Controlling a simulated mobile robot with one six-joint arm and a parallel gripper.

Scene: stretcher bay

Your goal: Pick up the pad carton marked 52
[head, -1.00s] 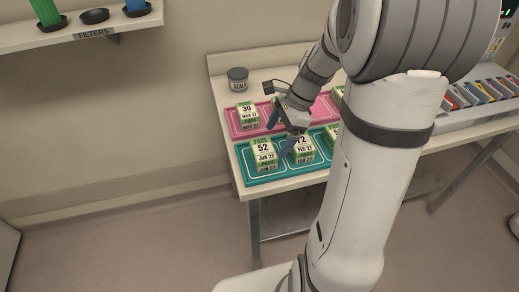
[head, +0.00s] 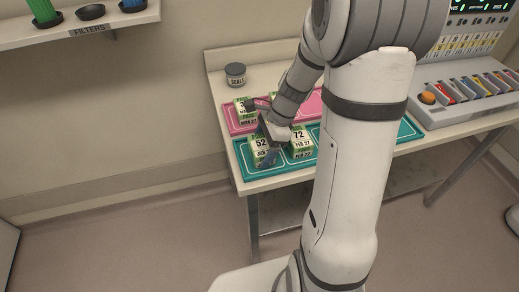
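The pad carton marked 52 (head: 259,144) is white and green and stands at the left end of the teal mat (head: 250,172). My gripper (head: 268,150) is right at this carton, coming down over its top and right side. The other finger is hidden, so I cannot tell whether the gripper is open or closed on the carton. The carton appears to be still on the mat.
A carton marked 72 (head: 299,142) stands close on the right. Another carton (head: 246,114) stands on the pink mat (head: 232,122) behind, partly covered by my arm. A rack of coloured items (head: 470,92) is at the right.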

